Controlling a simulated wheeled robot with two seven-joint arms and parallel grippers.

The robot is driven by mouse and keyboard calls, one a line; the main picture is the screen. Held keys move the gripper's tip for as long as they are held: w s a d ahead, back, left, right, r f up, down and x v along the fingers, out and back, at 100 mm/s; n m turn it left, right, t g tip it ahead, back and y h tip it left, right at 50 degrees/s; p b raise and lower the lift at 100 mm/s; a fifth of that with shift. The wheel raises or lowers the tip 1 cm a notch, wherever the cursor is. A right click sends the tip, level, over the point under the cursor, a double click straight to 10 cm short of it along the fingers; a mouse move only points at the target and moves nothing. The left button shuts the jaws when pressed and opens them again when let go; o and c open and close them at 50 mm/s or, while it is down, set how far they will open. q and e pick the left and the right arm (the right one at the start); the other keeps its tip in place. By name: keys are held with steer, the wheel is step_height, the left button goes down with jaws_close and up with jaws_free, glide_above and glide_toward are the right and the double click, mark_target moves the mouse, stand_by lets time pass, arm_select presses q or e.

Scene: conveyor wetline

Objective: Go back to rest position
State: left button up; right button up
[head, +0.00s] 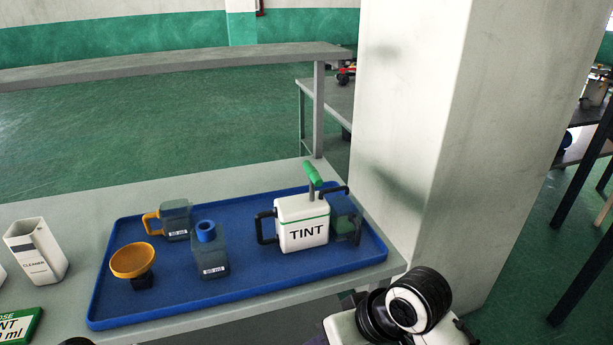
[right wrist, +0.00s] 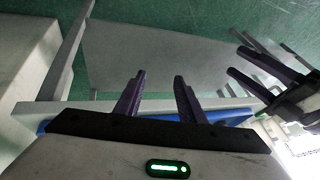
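My right gripper (right wrist: 159,75) is open in the right wrist view, its two dark purple fingers apart with nothing between them. A second gripper with dark fingers, my left one (right wrist: 235,60), shows at the right edge of that view, fingers apart and empty. In the head view neither gripper's fingers can be made out; white and black joints of my right arm show at the bottom, right of the table's front corner.
A blue tray (head: 106,300) on the grey table (head: 90,205) holds a white TINT container (head: 302,222), grey jug (head: 176,222), grey bottle (head: 212,258) and orange funnel (head: 132,260). A CLEANER container (head: 36,250) stands left. A pale pillar (head: 410,130) rises behind the tray's right end.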

arm_select(q)
steer(key=s+a+f+n+y, duration=0.2)
steer(key=s+a+n+y, duration=0.2)
steer(key=s+n, duration=0.5)
arm_select(e)
steer(key=s+d+f+m+h, duration=0.15)
steer(key=s+d+f, duration=0.25)
steer(key=s+d, duration=0.5)
steer(key=s+d+f+m+h, duration=0.1)
steer(key=s+d+f+h, duration=0.25)
steer(key=s+d, duration=0.55)
arm_select(q)
steer(key=w+d+f+m+t+h, duration=0.1)
steer(key=d+f+t, duration=0.1)
steer(key=f, duration=0.4)
steer(key=d+f+m+t+h, duration=0.1)
steer(key=d+f+t, duration=0.2)
steer(key=f, duration=0.3)
steer(key=shift+w+t, duration=0.4)
arm_select(e)
steer(key=w+a+f+t+y, duration=0.1)
steer(key=a+f+t, duration=0.1)
steer(key=f, duration=0.4)
steer(key=w+a+f+t+y, duration=0.1)
steer(key=w+a+f+t, duration=0.1)
steer(key=f, duration=0.4)
steer(key=shift+w+a+f+t+y, duration=0.25)
steer(key=shift+a+f+t+y, duration=0.15)
steer(key=shift+t, duration=0.3)
